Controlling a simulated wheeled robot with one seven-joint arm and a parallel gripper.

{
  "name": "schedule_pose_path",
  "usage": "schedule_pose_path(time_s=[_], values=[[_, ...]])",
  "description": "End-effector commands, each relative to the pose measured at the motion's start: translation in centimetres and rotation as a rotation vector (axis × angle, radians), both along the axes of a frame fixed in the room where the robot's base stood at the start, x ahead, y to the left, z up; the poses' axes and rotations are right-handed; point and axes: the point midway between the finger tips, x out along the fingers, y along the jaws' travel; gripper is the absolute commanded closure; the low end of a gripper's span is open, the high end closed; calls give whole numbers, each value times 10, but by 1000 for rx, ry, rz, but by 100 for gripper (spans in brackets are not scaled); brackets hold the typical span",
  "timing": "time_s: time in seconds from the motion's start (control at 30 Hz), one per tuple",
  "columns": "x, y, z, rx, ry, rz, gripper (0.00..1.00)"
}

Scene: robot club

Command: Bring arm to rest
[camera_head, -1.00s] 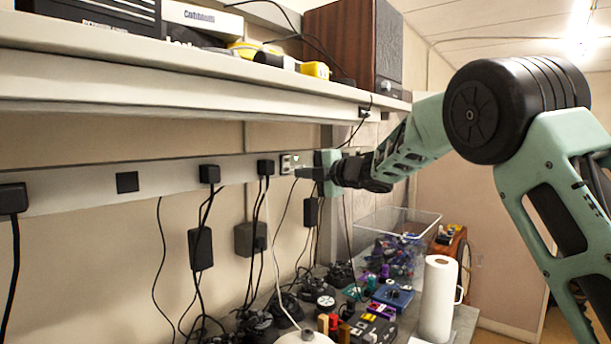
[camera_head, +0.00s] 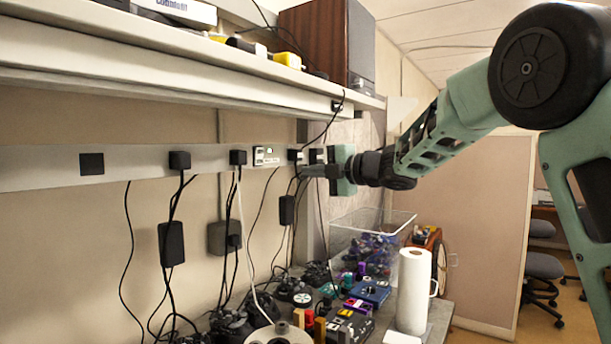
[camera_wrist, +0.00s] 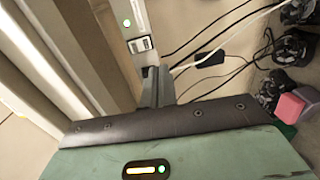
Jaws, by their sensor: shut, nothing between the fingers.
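My arm, pale green with black joints, reaches in from the right in the head view. My gripper (camera_head: 304,172) points left, close to the grey power strip on the wall. Its fingers are together with nothing between them. In the wrist view the closed fingers (camera_wrist: 158,86) point toward the strip, just below a small switch panel (camera_wrist: 141,45). The panel with a green light (camera_head: 266,155) is left of the fingertips in the head view. I cannot tell whether the fingertips touch the strip or the cables.
Plugs and hanging cables (camera_head: 233,215) line the strip (camera_head: 40,172). A shelf (camera_head: 130,70) with a speaker (camera_head: 328,45) overhangs it. Below are a cluttered bench, a clear bin (camera_head: 345,232) and a paper towel roll (camera_head: 412,290).

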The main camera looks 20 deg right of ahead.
Motion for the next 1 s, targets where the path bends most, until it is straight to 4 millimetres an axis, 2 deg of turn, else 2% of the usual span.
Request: schedule_pose_path(time_s=[0.43, 0.57, 0.63, 0.67, 0.77, 0.87, 0.97, 1.0], values=[[0, 2, -1, 9, 7, -5, 100], [-5, 19, -11, 105, 87, -74, 100], [-15, 35, -27, 201, 188, -150, 100], [-22, 44, -37, 246, 247, -189, 100], [-60, 75, -83, 384, 490, -335, 100], [-109, 99, -131, 458, 724, -467, 100], [-165, 116, -174, 482, 933, -590, 100], [-190, 122, -190, 481, 1010, -637, 100]])
